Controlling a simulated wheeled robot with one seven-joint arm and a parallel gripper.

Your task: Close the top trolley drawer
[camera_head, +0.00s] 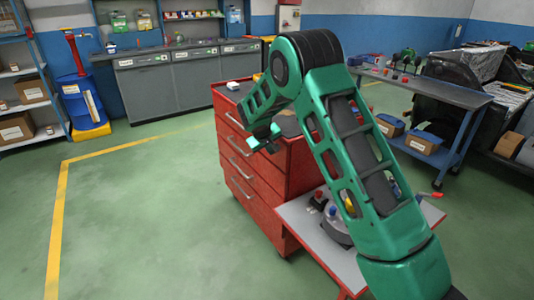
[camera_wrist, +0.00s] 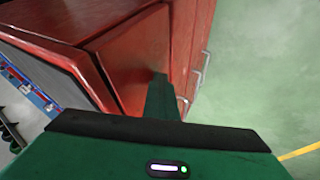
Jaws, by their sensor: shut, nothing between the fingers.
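The red trolley (camera_head: 262,185) stands in the middle of the head view, with several drawers and pale bar handles on its left-facing front. The top trolley drawer (camera_head: 231,117) is the uppermost front. It looks close to flush there, but I cannot tell whether a small gap remains. My gripper (camera_head: 264,137) is shut and empty, pointing down by the trolley's upper near corner. In the wrist view its finger (camera_wrist: 160,92) overlaps a red panel (camera_wrist: 130,58) edged by a dark seam. I cannot tell whether it touches. Two handles show beyond it.
A low grey shelf (camera_head: 298,217) with small items adjoins the trolley's near right side, partly behind my arm. A workbench (camera_head: 450,93) stands at right and grey cabinets (camera_head: 180,82) at the back. The green floor (camera_head: 145,220) left of the trolley is clear.

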